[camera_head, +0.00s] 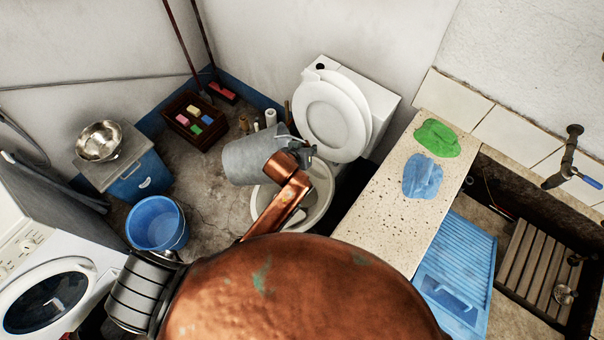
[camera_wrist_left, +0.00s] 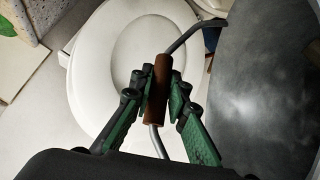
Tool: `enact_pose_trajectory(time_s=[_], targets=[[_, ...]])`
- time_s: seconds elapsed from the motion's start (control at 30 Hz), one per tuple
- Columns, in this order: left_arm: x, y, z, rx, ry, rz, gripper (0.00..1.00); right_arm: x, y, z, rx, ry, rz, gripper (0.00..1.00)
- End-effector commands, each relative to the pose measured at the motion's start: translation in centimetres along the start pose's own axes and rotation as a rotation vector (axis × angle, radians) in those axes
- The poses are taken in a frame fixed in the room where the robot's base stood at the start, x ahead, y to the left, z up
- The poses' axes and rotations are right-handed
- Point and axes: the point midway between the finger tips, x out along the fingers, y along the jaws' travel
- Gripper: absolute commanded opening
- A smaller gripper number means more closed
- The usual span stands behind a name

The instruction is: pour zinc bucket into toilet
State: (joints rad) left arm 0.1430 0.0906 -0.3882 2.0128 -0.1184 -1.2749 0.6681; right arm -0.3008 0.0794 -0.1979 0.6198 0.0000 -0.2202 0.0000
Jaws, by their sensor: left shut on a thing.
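The grey zinc bucket (camera_head: 248,160) hangs beside and partly over the left edge of the toilet bowl (camera_head: 322,192); it looks tilted. Its mouth and contents cannot be made out. My left gripper (camera_head: 303,152) is shut on the bucket's handle, at its right side. In the left wrist view, the green fingers of my left gripper (camera_wrist_left: 152,92) close around the brown grip (camera_wrist_left: 158,92) of the wire handle. The bucket's grey wall (camera_wrist_left: 262,90) fills the right there. The toilet's lid and seat (camera_head: 334,115) are raised. My right gripper is out of view.
A speckled counter (camera_head: 385,215) with green and blue cloths (camera_head: 436,138) (camera_head: 422,177) runs right of the toilet, beside a stone trough (camera_head: 520,170). A blue bucket (camera_head: 157,222), a washing machine (camera_head: 45,300) and a dark crate (camera_head: 194,120) stand to the left.

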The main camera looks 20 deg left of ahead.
Motion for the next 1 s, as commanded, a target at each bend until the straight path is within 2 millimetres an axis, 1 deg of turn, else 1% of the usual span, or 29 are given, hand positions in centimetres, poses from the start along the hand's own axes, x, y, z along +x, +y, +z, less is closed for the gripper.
enact_pose_trajectory(time_s=[0.03,0.1,0.2,0.3,0.4,0.5,0.6,0.77,1.0], targets=[[2.3,-0.8,1.9,0.028,-0.014,-0.001,0.0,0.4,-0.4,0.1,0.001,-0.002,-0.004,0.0],[4.8,-1.7,4.2,0.055,-0.024,0.008,0.0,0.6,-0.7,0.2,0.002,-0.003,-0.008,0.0],[7.7,-3.1,7.2,0.087,-0.035,0.018,0.0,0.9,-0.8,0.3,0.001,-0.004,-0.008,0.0],[9.8,-4.3,9.7,0.11,-0.042,0.025,0.0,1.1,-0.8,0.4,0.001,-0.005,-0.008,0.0],[11.0,-5.2,11.4,0.124,-0.044,0.029,0.0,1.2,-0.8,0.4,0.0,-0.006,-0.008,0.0],[11.6,-5.8,12.3,0.132,-0.044,0.032,0.0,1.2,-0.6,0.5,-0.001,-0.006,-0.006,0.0],[11.8,-6.0,12.6,0.134,-0.044,0.033,0.0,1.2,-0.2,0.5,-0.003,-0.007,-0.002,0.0],[11.8,-6.0,12.6,0.134,-0.043,0.033,0.0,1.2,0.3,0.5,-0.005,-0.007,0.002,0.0],[11.8,-6.0,12.6,0.134,-0.044,0.033,0.0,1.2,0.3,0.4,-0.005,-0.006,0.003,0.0]])
